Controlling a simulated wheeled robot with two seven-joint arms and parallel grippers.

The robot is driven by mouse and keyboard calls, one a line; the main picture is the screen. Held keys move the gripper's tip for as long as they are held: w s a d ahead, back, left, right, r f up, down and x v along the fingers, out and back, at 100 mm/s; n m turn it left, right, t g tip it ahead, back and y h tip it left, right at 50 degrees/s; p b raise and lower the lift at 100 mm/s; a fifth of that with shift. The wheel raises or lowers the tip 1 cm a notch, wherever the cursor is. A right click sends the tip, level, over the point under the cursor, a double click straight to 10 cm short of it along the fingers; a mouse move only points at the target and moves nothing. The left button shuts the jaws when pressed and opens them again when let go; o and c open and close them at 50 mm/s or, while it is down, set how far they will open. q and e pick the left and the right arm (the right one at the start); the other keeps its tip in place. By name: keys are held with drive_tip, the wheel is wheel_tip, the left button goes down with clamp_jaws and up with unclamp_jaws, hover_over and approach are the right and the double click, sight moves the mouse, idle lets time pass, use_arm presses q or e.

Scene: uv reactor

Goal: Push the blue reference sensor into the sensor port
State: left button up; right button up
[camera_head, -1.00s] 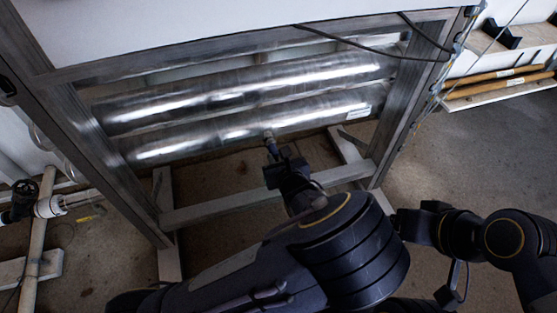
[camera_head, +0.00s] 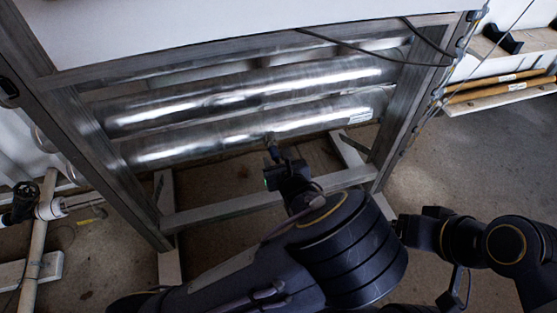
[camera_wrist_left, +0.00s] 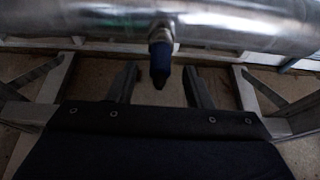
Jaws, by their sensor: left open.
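The blue reference sensor (camera_wrist_left: 160,58) shows in the left wrist view as a short dark blue body with a black end, pointing down. Its upper end meets the metal sensor port (camera_wrist_left: 161,30) under the lower shiny tube; how deep it sits I cannot tell. My left gripper (camera_wrist_left: 159,84) is open, with one finger on each side of the sensor's lower end and visible gaps to both. In the head view the left gripper (camera_head: 273,153) is below the lower tube, where the sensor is small and dark.
Two shiny horizontal tubes (camera_head: 240,93) run inside a grey metal frame (camera_head: 95,145). A frame crossbar (camera_head: 230,210) passes low behind my left arm. Dark cables (camera_head: 350,43) hang across the top. Pipes and a valve (camera_head: 25,200) stand at the left. Floor is open at the right.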

use_arm(q)
drive_tip(key=shift+s, duration=0.1)
drive_tip(key=shift+s+d+r+p, duration=0.2)
drive_tip(key=shift+s+r+p, duration=0.05)
drive_tip(key=shift+s+p, duration=0.05)
drive_tip(key=p+v, duration=0.3)
drive_tip(key=v, duration=0.2)
drive_tip(key=s+a+r+n+g, duration=0.2)
drive_tip(key=s+a+n+g, duration=0.25)
drive_tip(key=a+n, duration=0.35)
drive_tip(key=s+a+r+n+g, duration=0.3)
drive_tip(key=a+n+g, duration=0.2)
drive_tip(key=a+n, duration=0.3)
drive_tip(key=s+a+r+n+t+h, duration=0.1)
drive_tip(key=s+a+r+n+h, duration=0.3)
drive_tip(key=s+n, duration=0.4)
drive_tip(key=s+a+r+n+t+h, duration=0.15)
drive_tip(key=s+r+n+h, duration=0.25)
drive_tip(key=s+r+n, duration=0.45)
wheel_tip(320, 180, up, 34)
drive_tip(key=w+n+p, duration=0.1)
drive_tip(key=w+p, duration=0.1)
drive_tip(key=p, duration=3.3)
drive_tip(key=shift+r+p, duration=0.25)
drive_tip(key=shift+p, duration=0.05)
